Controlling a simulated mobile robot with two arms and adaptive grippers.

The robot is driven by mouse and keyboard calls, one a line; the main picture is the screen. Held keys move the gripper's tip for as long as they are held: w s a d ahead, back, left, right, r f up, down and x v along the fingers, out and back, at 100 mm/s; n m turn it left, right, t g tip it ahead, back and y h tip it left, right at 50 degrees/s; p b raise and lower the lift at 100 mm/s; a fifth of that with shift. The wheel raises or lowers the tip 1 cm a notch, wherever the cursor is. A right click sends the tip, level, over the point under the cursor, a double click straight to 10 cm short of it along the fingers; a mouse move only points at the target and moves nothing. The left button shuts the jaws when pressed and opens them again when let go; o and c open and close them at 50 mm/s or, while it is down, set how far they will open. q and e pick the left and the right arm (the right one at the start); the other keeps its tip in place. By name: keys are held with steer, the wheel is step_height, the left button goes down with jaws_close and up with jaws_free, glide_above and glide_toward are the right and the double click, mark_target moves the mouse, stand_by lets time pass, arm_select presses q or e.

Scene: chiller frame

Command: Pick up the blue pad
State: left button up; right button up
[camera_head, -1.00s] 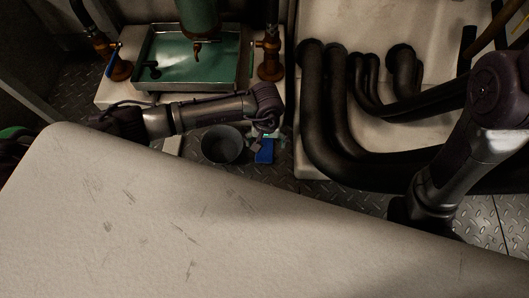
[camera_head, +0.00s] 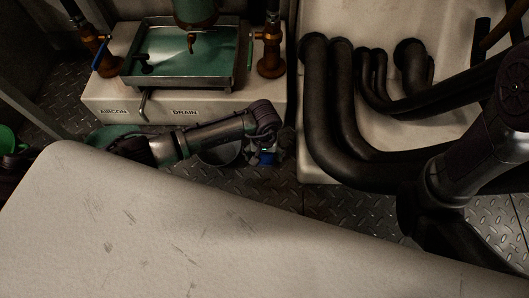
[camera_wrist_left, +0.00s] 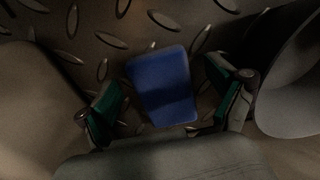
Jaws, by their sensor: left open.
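The blue pad (camera_wrist_left: 162,86) lies on the dark diamond-plate floor in the left wrist view. It is a rounded rectangle, slightly tilted. My left gripper (camera_wrist_left: 166,92) is open, with one green-padded finger on each side of the pad and gaps between. I cannot tell the exact height of the fingers above the floor. My right arm is at the right of the head view, but its gripper does not show.
A grey bucket (camera_head: 222,156) stands left of the pad, mostly hidden by my left arm. Behind are a white block (camera_head: 215,110) marked AIRCON and DRAIN with a metal tray (camera_head: 178,82), and thick black pipes (camera_head: 318,110) at right. Some floor (camera_head: 275,185) in front is clear.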

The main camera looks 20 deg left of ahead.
arm_select(q)
steer(key=c, duration=1)
steer(key=shift+r, duration=0.1)
steer(key=shift+c, duration=0.2)
